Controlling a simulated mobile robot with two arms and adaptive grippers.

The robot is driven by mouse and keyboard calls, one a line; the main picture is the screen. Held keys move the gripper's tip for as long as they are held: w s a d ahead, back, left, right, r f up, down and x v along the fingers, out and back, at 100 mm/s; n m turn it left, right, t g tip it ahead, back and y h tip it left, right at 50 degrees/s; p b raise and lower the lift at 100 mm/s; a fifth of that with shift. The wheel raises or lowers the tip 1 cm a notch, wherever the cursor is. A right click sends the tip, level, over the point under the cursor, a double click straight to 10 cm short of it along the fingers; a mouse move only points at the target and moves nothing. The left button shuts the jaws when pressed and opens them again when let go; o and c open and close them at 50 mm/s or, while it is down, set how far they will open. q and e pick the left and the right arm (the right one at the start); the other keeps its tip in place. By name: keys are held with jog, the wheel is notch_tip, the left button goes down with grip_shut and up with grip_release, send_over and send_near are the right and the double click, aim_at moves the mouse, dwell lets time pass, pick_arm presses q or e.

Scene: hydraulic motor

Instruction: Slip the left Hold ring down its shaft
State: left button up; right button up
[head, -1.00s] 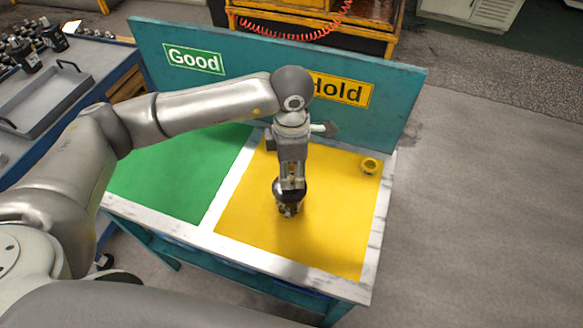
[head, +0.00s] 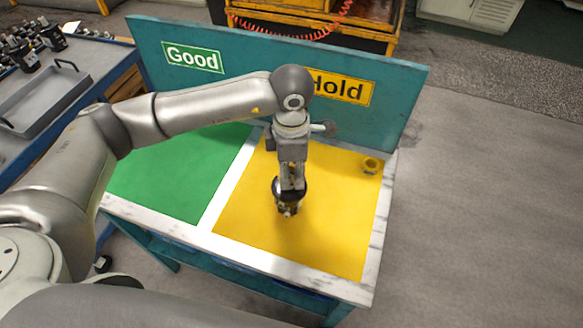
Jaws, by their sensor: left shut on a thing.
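My left gripper (head: 291,186) points down over the yellow Hold area (head: 325,238) of the bench. It is shut at the top of a dark motor (head: 289,207) with a black round upper part and some metal lower down. The left Hold ring is not clearly seen; the fingers and the motor's dark top hide what is between the fingertips. The shaft is also hidden. Another small yellowish ring (head: 370,165) lies apart at the back right of the Hold area. My right gripper is not in view.
The green Good area (head: 165,180) is empty, divided from the yellow by a white strip. A teal back panel (head: 260,68) with Good and Hold signs stands behind. A cart (head: 75,95) with a tray and several dark parts is at the left.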

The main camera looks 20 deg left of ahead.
pick_arm(q)
jog(key=shift+f+b, duration=0.95)
jog(key=shift+f, duration=0.15)
jog(key=o, duration=0.8)
jog(key=shift+r+p, duration=1.1)
jog(key=shift+r, duration=1.9)
